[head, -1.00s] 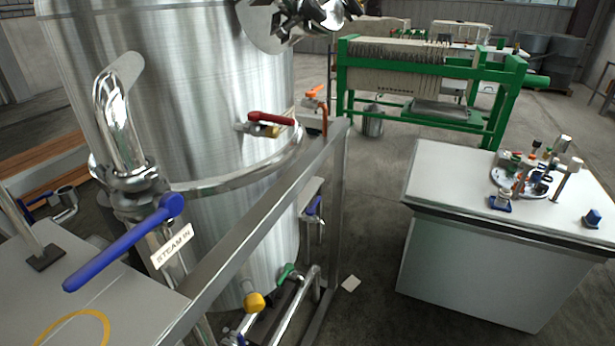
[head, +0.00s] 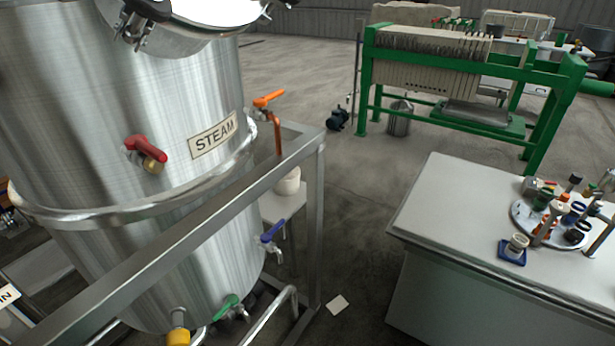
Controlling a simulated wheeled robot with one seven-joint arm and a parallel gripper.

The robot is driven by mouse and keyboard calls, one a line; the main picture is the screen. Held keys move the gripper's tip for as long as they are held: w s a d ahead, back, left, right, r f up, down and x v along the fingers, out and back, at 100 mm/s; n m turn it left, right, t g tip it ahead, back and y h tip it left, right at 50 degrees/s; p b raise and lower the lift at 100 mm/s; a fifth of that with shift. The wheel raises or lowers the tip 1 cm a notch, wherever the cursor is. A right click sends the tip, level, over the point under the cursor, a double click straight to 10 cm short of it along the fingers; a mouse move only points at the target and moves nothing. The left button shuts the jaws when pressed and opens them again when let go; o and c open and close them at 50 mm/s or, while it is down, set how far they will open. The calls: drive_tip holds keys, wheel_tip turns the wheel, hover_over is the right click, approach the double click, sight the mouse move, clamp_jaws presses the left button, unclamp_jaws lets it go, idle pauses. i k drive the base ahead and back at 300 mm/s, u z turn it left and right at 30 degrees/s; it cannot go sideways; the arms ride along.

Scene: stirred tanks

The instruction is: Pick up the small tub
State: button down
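My gripper does not show in the head view.
The steel tank (head: 90,110) and the slanting metal rail (head: 200,230) fill the left. The white-topped bench (head: 450,205) at the right carries a round tray (head: 524,213) of small items. Open floor (head: 365,190) lies between them. A green-framed press (head: 450,70) stands behind.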

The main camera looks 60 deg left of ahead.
sight(288, 186)
drive_tip(key=u, duration=0.05)
drive_tip(key=i, duration=1.8)
drive_tip(key=u, duration=4.9)
